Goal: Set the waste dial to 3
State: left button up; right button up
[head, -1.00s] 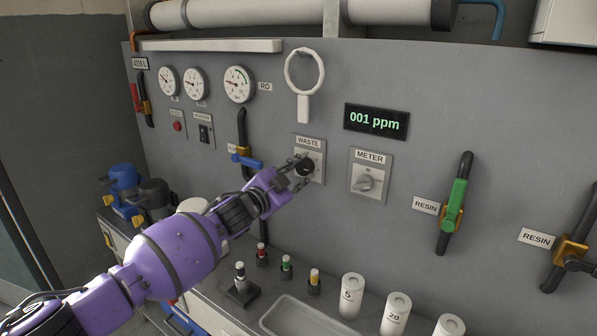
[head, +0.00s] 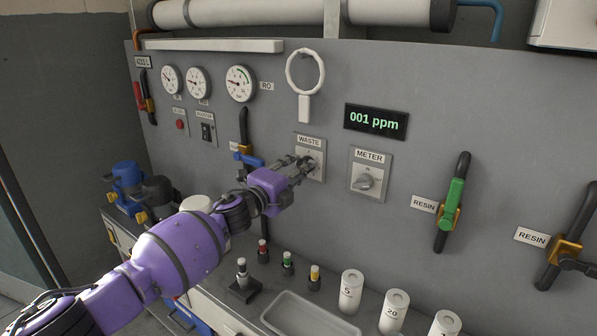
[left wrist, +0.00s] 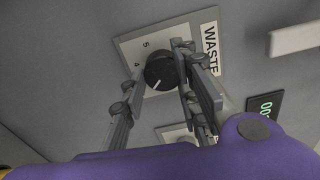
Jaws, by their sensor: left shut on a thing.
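The waste dial (left wrist: 160,68) is a round black knob with a pale pointer mark on a light plate (head: 322,150) labelled WASTE. In the left wrist view the figures 5 and 4 show on the plate. The mark points down and left in that view, past the 4 on the side away from the 5; the figure there is hidden by a finger. My left gripper (head: 304,163) is shut on the dial, with one finger on each side of it. In the head view the fingers mostly cover the knob. My right gripper is out of view.
The meter dial (head: 364,180) sits just right on its own plate, below a display (head: 376,121) reading 001 ppm. A blue-handled valve (head: 245,155) is close left of my gripper. A white ring (head: 305,72) hangs above. Bottles and a tray (head: 310,318) stand below.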

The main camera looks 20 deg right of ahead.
pick_arm(q)
jog(key=shift+s+d+f+m, duration=0.15)
jog(key=shift+f+m, duration=0.35)
jog(key=shift+m, duration=0.6)
jog(key=shift+f, duration=0.1)
jog(key=o, duration=1)
jog(key=shift+r, duration=0.4)
jog(key=v, duration=1.2)
